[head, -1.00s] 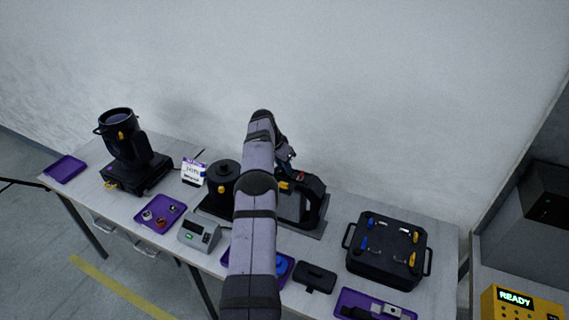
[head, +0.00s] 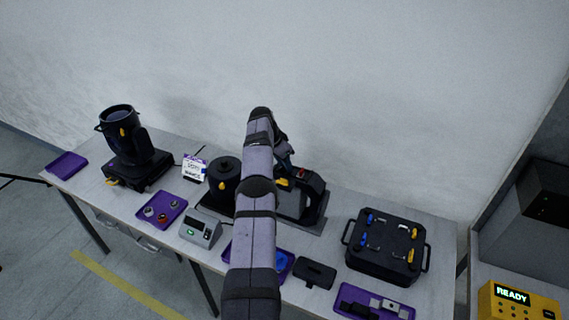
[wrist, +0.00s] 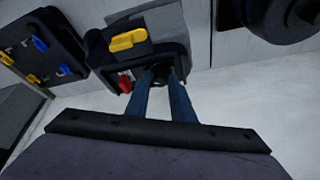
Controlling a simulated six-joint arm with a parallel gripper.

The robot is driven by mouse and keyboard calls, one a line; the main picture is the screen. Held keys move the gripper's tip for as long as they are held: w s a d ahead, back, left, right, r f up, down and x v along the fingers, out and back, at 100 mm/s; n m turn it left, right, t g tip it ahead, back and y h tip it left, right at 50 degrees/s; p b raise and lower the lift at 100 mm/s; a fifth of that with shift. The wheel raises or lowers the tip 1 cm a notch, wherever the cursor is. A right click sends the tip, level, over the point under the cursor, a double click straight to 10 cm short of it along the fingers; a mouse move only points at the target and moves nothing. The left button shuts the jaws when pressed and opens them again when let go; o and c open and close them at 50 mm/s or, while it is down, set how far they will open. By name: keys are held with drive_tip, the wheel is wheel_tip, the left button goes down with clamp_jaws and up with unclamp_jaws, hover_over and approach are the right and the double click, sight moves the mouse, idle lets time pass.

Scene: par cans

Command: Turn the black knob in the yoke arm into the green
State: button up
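The yoke arm (head: 312,200) is a black housing standing on a grey plate, right of my arm in the head view. It carries a yellow lever (wrist: 128,40) and a red part (wrist: 125,82). My gripper (wrist: 161,75) has two blue fingers pointing at the yoke arm's near end in the wrist view. A dark round shape, probably the black knob (wrist: 160,73), shows between the fingertips. The fingers stand apart on either side of it; I cannot tell whether they touch it. No green mark is visible near it.
A black round-topped unit (head: 225,178) stands left of my arm. A black case (head: 385,250) with blue and yellow latches is at right. A moving-head light (head: 133,150), purple trays (head: 67,165) and a grey meter (head: 200,229) also stand on the table.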

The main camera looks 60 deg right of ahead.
drive_tip(key=shift+r+b, duration=0.1)
drive_tip(key=shift+b, duration=0.3)
drive_tip(key=b+v, duration=0.2)
drive_tip(key=shift+a+b, duration=0.1)
drive_tip(key=shift+b, duration=0.2)
drive_tip(key=shift+b+v, duration=1)
drive_tip(key=shift+v, duration=1.5)
drive_tip(key=s+r+m+b, duration=0.1)
drive_tip(key=s+r+b, duration=0.25)
drive_tip(key=s, duration=0.25)
drive_tip(key=w+f+n+t, duration=0.1)
drive_tip(key=n, duration=0.2)
drive_tip(key=w+f+n, duration=0.1)
drive_tip(key=n, duration=0.2)
drive_tip(key=w+f+n+t+p, duration=0.1)
drive_tip(key=w+n, duration=0.1)
drive_tip(key=n, duration=0.2)
drive_tip(key=shift+f+t, duration=0.2)
drive_tip(key=shift+t, duration=0.1)
